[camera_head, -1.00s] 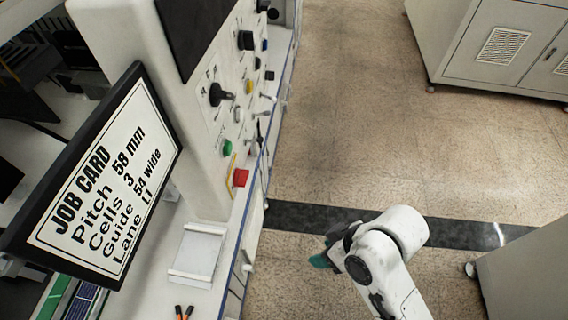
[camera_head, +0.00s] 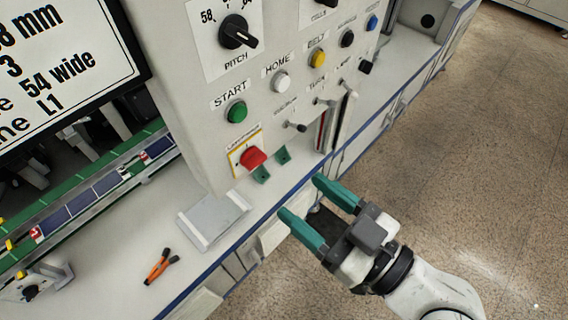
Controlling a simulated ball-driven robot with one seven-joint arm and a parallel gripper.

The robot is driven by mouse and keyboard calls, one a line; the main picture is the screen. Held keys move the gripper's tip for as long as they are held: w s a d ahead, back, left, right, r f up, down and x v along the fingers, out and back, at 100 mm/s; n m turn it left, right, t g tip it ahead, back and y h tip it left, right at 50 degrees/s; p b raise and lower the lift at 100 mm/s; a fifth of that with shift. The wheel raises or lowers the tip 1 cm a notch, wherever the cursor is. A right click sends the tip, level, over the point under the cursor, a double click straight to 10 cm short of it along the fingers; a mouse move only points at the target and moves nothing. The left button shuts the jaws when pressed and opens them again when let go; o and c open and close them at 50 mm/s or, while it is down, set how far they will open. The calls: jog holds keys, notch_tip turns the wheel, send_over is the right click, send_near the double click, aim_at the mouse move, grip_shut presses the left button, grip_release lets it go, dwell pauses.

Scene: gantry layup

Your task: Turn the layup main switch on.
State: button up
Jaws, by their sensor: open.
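The red main switch (camera_head: 253,158) sits low on the front of the white control panel, on a plate with a yellow border. The label above it is too small to read surely, and I cannot tell whether it stands on or off. My gripper (camera_head: 300,197) is open and empty, its two teal fingers pointing up and left toward the panel. It is to the lower right of the switch and apart from it.
Above the switch are a green START button (camera_head: 237,112), a white HOME button (camera_head: 280,82) and a black PITCH knob (camera_head: 238,32). Small levers (camera_head: 297,127) stick out to the right. A shallow tray (camera_head: 213,221) and orange-handled pliers (camera_head: 160,266) lie on the ledge. Floor is clear at right.

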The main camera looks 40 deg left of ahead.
aim_at(259, 163)
jog(key=a, duration=0.3)
jog(key=a+p, duration=0.1)
jog(key=a, duration=0.2)
jog(key=a+p, duration=0.1)
jog(key=a, duration=0.2)
jog(key=shift+w+a, duration=0.35)
jog(key=shift+c, duration=0.3)
jog(key=c, duration=1)
